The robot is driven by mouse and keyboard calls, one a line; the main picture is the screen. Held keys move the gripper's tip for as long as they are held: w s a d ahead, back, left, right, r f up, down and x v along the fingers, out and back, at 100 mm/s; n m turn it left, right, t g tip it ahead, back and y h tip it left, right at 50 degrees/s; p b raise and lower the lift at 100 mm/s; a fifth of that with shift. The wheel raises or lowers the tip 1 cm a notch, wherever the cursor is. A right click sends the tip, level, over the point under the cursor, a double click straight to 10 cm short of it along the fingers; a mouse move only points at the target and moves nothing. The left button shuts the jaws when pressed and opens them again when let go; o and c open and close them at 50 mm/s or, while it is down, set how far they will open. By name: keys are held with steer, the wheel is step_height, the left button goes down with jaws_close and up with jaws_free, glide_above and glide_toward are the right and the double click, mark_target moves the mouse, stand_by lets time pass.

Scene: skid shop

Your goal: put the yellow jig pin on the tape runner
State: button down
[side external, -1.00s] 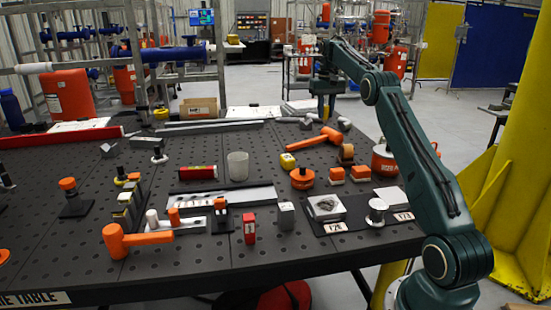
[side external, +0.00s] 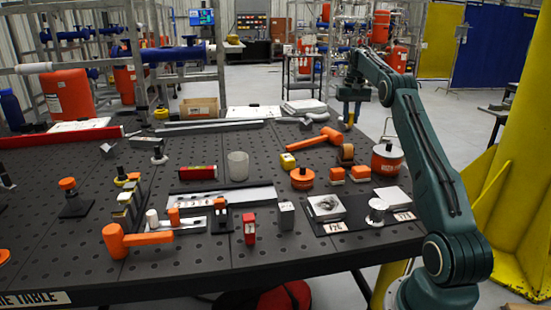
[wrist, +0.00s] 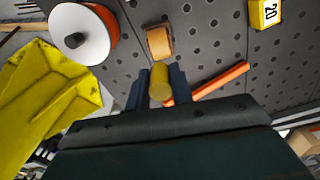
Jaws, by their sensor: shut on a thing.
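The yellow jig pin (wrist: 160,82) is between the two dark fingers of my gripper (wrist: 160,88) in the wrist view, and the gripper is shut on it. In the side view my gripper (side external: 350,118) hangs above the far right part of the table, with a small bit of yellow at its tip. The tan-orange roll that looks like the tape runner (side external: 346,153) stands on the table below the gripper. In the wrist view the tape runner (wrist: 159,42) is just beyond the pin's end, with a visible gap in the picture. The pin's sides are partly hidden by the fingers.
An orange mallet (side external: 318,139) lies left of the tape runner. A large orange can with a white top (side external: 387,160) stands to its right. Orange blocks (side external: 360,173), an orange round piece (side external: 302,179) and a yellow block (side external: 288,162) are nearby. Bare table lies around the roll.

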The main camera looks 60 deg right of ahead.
mark_target(350, 124)
steer(key=shift+f, duration=1.2)
steer(key=shift+f, duration=1.8)
steer(key=shift+f, duration=0.1)
steer(key=c, duration=1.2)
jaws_free()
steer(key=shift+r, duration=3.9)
